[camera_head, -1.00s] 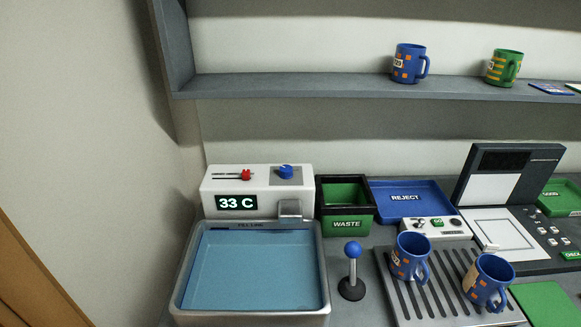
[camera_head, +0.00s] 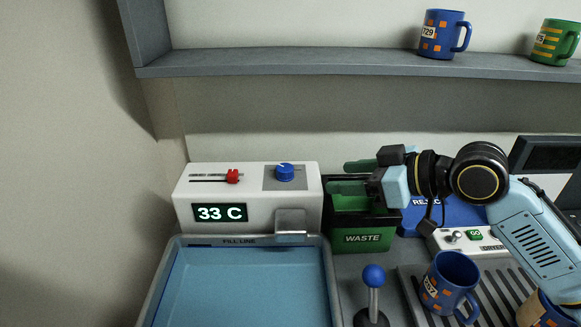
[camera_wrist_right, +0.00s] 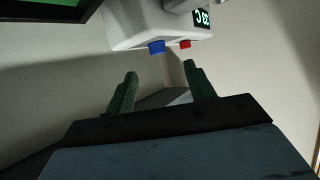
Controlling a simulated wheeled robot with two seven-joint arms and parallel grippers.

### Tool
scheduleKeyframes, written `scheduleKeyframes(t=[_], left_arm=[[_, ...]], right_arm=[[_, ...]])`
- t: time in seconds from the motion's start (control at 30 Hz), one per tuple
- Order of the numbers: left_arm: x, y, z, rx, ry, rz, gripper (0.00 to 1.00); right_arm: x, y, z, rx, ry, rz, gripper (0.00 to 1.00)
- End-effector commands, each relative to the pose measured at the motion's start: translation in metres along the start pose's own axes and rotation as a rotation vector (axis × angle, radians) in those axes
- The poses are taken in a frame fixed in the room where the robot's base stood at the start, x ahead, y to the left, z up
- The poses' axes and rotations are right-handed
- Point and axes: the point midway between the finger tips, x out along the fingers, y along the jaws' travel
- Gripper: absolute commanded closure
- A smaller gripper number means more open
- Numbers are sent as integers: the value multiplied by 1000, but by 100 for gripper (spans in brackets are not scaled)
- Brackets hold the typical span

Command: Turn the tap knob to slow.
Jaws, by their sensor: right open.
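The blue tap knob (camera_head: 284,172) sits on a grey plate on top of the white tap unit (camera_head: 300,205), its pointer facing back and slightly left. It also shows in the right wrist view (camera_wrist_right: 156,47), beyond and above the fingertips. A red slider (camera_head: 232,176) stands left of the knob, and the display (camera_head: 220,213) reads 33 C. My right gripper (camera_head: 352,166) is above the waste bin, right of the knob and apart from it, pointing left. In the right wrist view its two green fingers (camera_wrist_right: 160,75) are apart with nothing between them. My left gripper is not in view.
A basin of water (camera_head: 240,290) lies below the spout. The green waste bin (camera_head: 362,238) stands right of the tap unit. A blue-topped lever (camera_head: 373,276) and a blue mug (camera_head: 449,284) on a rack are in front. A shelf (camera_head: 350,62) with mugs hangs above.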

Motion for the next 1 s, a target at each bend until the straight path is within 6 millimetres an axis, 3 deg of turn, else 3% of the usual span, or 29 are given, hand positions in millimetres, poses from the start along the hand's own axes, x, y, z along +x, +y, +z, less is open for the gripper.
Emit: scheduleKeyframes(t=[0.23, 0.43, 0.7, 1.0], left_arm=[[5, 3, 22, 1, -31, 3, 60], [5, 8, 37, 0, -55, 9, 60], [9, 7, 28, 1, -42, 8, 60], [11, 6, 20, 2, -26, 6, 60]], right_arm=[[4, 6, -14, -9, 29, -13, 46], [40, 4, -16, -7, 29, -15, 46], [96, 4, -16, -8, 28, -13, 46], [126, 4, -17, -10, 27, -11, 46]])
